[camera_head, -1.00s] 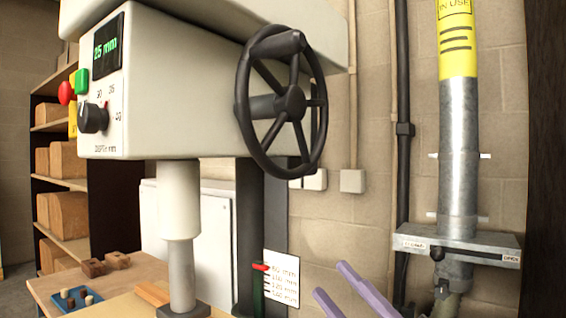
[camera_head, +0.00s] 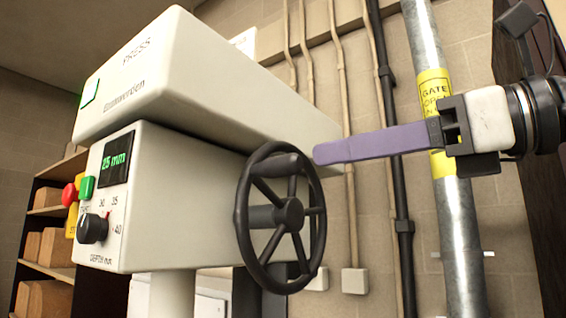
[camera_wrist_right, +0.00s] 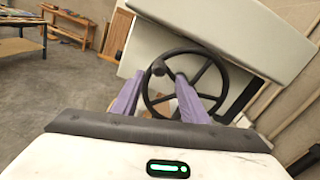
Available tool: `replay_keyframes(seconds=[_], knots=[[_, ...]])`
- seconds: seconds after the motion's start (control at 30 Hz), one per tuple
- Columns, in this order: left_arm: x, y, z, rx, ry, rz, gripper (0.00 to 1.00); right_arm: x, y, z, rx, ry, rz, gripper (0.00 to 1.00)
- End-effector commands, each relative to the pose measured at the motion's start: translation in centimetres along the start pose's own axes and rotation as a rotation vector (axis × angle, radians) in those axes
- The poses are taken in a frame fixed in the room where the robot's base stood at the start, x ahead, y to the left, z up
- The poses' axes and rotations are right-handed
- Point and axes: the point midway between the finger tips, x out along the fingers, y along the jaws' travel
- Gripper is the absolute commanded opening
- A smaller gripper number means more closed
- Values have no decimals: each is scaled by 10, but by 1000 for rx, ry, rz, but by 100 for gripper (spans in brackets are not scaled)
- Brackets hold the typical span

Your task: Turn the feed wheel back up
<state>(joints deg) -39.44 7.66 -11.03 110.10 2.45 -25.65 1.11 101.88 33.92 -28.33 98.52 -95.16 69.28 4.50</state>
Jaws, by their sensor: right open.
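The feed wheel (camera_head: 247,222) is a black spoked handwheel on the right side of the cream press (camera_head: 180,225). Its handle (camera_head: 284,165) is at the top of the rim. My right gripper (camera_head: 318,154) has purple fingers and comes in from the right, level with the wheel's top and a little right of it in the head view. In the right wrist view the two fingers (camera_wrist_right: 157,92) are apart, with the wheel (camera_wrist_right: 212,66) ahead and the handle knob (camera_wrist_right: 158,68) between their tips. I cannot tell whether they touch it. My left gripper is not in view.
The press display (camera_head: 116,160) reads 25 mm, above a black depth knob (camera_head: 93,228) and red and green buttons. A metal pipe (camera_head: 462,225) with a yellow label stands at the right. Shelves (camera_head: 45,235) with wooden blocks are at the left.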

Motion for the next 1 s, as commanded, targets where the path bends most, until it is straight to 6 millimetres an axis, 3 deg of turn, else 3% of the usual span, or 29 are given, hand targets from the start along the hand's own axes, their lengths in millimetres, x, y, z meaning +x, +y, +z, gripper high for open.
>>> replay_keyframes(seconds=[0.5,0.93,1.0], knots=[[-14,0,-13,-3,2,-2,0,86,1,2,4,-1,6,40],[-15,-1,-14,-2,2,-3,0,97,2,0,2,-2,5,40],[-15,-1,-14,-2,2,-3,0,97,2,0,2,-2,5,30]])
